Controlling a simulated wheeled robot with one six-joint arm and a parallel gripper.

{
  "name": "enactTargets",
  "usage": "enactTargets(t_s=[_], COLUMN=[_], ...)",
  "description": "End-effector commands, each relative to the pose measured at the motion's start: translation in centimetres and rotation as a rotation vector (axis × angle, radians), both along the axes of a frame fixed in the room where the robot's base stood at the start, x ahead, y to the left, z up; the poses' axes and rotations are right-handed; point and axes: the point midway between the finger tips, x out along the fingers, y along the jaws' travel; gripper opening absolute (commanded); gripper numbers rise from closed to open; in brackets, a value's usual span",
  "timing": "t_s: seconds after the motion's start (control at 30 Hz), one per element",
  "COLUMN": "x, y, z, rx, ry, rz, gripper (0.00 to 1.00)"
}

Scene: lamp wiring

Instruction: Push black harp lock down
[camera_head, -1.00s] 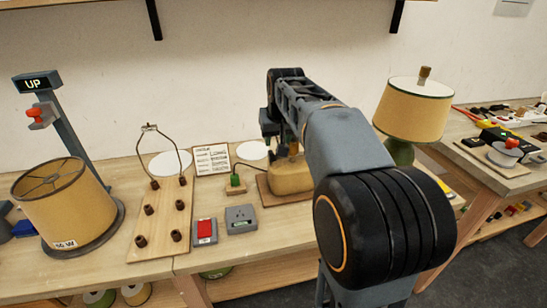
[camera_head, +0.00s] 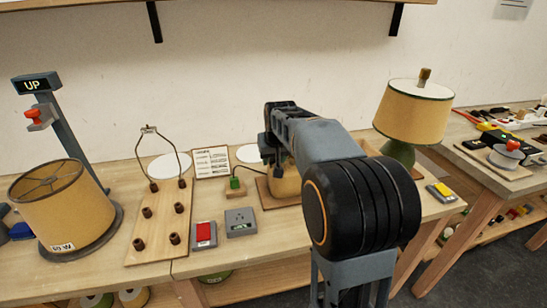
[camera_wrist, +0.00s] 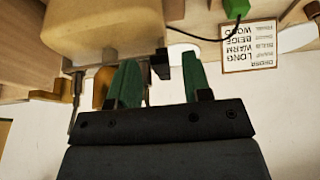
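The beige lamp base (camera_head: 286,182) stands on a wooden board (camera_head: 268,195) in the head view, partly hidden by my arm. In the wrist view the beige lamp body (camera_wrist: 100,28) fills the upper left. A small black block (camera_wrist: 160,63), perhaps the black harp lock, shows at its edge, near the gap between my fingertips; contact cannot be told. My gripper (camera_wrist: 160,75) has two green fingers standing apart, with nothing seen clamped between them. Brass-coloured parts (camera_wrist: 103,86) show behind the left finger. In the head view my fingers are hidden.
A wire harp (camera_head: 146,143) stands on a pegged board (camera_head: 158,222) at left, beside a drum shade (camera_head: 62,207). A red switch (camera_head: 204,232), a grey outlet (camera_head: 240,221) and a green plug (camera_head: 235,183) with black cord lie near the lamp base. A finished-looking lamp (camera_head: 413,108) stands at right.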

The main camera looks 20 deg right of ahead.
Motion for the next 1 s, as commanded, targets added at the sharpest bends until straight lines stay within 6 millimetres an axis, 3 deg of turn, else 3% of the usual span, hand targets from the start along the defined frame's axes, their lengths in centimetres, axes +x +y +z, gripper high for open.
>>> enactTargets(t_s=[0.47, 0.77, 1.0], x=[0.0, 0.0, 0.0], y=[0.0, 0.0, 0.0], z=[0.0, 0.1, 2.5], rx=[0.0, 0.0, 0.0], ry=[0.0, -0.001, -0.002], rz=[0.0, 0.0, 0.0], gripper=[0.0, 0.0, 0.0])
